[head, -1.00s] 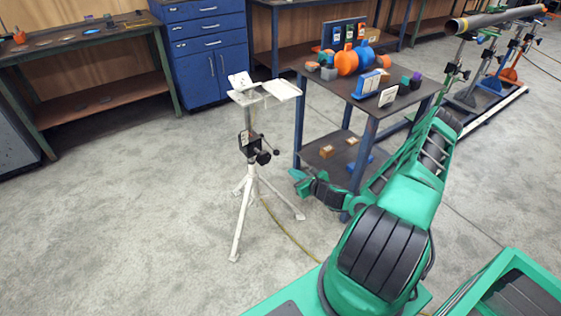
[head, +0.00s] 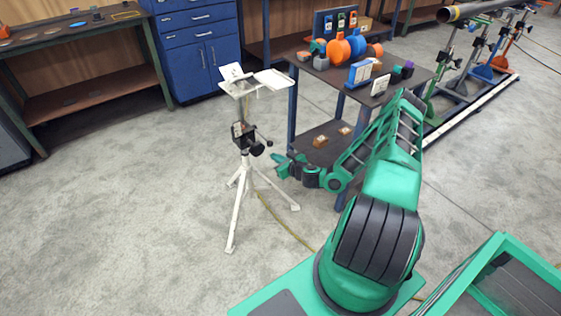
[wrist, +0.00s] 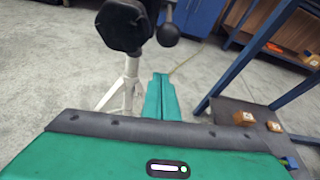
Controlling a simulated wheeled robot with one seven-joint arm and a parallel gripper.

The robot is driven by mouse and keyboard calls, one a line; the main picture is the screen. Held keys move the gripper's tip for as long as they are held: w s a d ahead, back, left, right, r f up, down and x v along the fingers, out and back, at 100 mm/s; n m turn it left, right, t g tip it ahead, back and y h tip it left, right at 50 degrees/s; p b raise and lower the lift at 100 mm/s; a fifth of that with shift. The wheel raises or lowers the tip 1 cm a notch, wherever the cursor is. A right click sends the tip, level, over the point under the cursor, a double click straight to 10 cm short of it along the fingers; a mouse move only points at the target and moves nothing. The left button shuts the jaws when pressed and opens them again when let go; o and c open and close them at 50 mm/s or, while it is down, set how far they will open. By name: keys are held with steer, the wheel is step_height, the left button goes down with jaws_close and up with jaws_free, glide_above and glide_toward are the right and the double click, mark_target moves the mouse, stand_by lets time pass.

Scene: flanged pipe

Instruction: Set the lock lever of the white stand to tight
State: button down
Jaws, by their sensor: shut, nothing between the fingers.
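The white stand (head: 244,178) is a tripod with a small tray on top, standing on the floor left of the table in the head view. A dark clamp block (head: 241,133) sits on its column. The lock lever (head: 267,142), a short rod with a dark ball end, sticks out to the right of a black knob (head: 257,149). In the wrist view the knob (wrist: 122,24) and the lever's ball (wrist: 168,34) are large at the top. My gripper (head: 277,160) is just right of and below the lever, apart from it. Its fingers (wrist: 160,78) are shut together and empty.
A dark table (head: 410,85) with orange and blue parts stands right of the stand, its leg near my arm. Small boxes (wrist: 243,118) lie on its lower shelf. A yellow cable (head: 285,229) runs along the floor. Open floor lies to the left.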

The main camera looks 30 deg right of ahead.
steer(key=shift+w+a+r, duration=0.1)
steer(key=shift+w+r, duration=0.05)
steer(key=shift+r, duration=0.85)
steer(key=shift+w+a+r, duration=0.1)
steer(key=shift+r, duration=0.9)
steer(key=shift+d, duration=0.15)
